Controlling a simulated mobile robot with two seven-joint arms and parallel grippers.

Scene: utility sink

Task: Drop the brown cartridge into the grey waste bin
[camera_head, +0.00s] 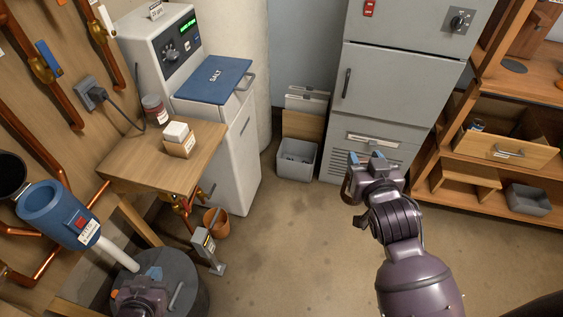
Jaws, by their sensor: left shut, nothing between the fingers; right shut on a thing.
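A grey open-topped bin (296,160) stands on the floor between the white salt cabinet and the tall grey unit. Its inside shows only in part. My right gripper (366,160) is in front of the tall grey unit, right of the bin in the picture. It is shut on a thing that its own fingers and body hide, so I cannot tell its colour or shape. I cannot make out the brown cartridge anywhere for certain. My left gripper (141,292) is shut and empty at the bottom left, over a dark grey lidded drum (190,295).
A wooden shelf (165,165) with a small white-topped box (178,139) juts out at left. An orange bucket (216,223) and a small grey post (207,250) stand below it. The wooden rack (475,185) is at right. The middle floor is clear.

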